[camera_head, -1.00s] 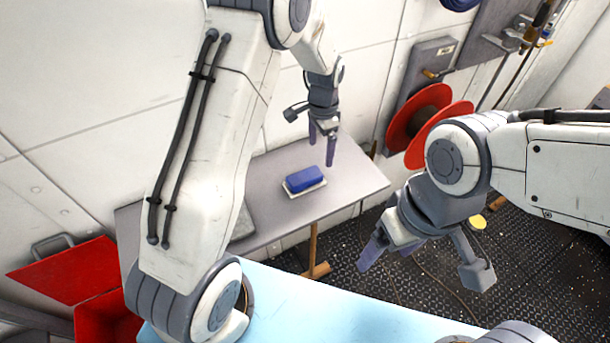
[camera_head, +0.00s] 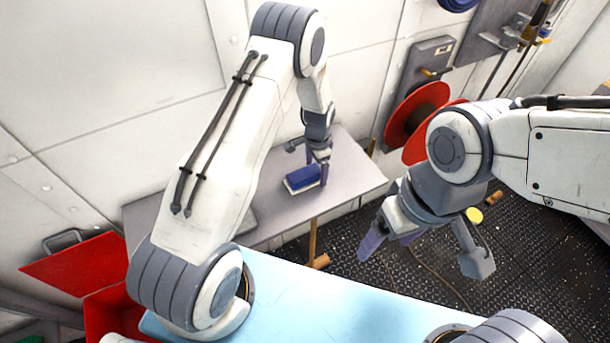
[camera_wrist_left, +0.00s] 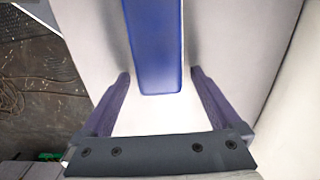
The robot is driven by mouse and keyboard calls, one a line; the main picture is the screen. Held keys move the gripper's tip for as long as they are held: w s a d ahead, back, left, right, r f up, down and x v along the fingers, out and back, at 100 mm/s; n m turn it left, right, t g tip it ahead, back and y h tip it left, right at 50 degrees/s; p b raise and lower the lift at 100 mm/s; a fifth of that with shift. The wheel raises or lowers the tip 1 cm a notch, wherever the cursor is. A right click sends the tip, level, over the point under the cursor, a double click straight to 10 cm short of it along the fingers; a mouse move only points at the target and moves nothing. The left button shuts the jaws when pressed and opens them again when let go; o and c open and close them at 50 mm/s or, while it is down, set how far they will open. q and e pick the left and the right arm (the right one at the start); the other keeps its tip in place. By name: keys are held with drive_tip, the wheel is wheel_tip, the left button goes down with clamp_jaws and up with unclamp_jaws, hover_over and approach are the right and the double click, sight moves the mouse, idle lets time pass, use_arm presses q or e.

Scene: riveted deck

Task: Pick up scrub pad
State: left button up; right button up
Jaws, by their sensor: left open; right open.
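The scrub pad (camera_head: 301,180), blue on top with a pale underside, lies flat on a grey table (camera_head: 350,185) against the wall. My left gripper (camera_head: 317,180) is open and points down at the pad's right end in the head view. In the left wrist view the blue pad (camera_wrist_left: 155,45) lies between and beyond the two open fingers (camera_wrist_left: 159,75), with a gap on each side. I cannot tell how deep the fingertips reach beside it. My right gripper (camera_head: 388,240) is open and empty, away from the table.
A flat grey item (camera_head: 243,222) lies on the table, partly behind my left arm. A red bin (camera_head: 108,310) with its lid (camera_head: 75,268) open stands at lower left. A red reel (camera_head: 415,112) hangs on the wall right of the table. The table's right part is clear.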

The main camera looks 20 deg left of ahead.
use_arm(q)
drive_tip(key=shift+c, duration=0.3)
drive_tip(key=c, duration=1.2)
drive_tip(key=shift+r, duration=0.1)
drive_tip(key=shift+w+r+b, duration=0.1)
drive_tip(key=shift+r+b, duration=0.3)
drive_tip(key=shift+r, duration=0.15)
wheel_tip(320, 180, up, 3)
drive_tip(key=shift+f+b, duration=0.2)
drive_tip(key=shift+b, duration=0.4)
drive_tip(key=s+d+r+b, duration=0.1)
drive_tip(key=d+r, duration=0.1)
drive_tip(key=d, duration=0.1)
drive_tip(key=s+d+r+b, duration=0.1)
drive_tip(key=s+d+r, duration=0.1)
drive_tip(key=d, duration=0.2)
drive_tip(key=s+d+r+b, duration=0.1)
drive_tip(key=d+r, duration=0.2)
drive_tip(key=d, duration=0.1)
drive_tip(key=shift+s+r, duration=0.1)
drive_tip(key=shift+s, duration=0.15)
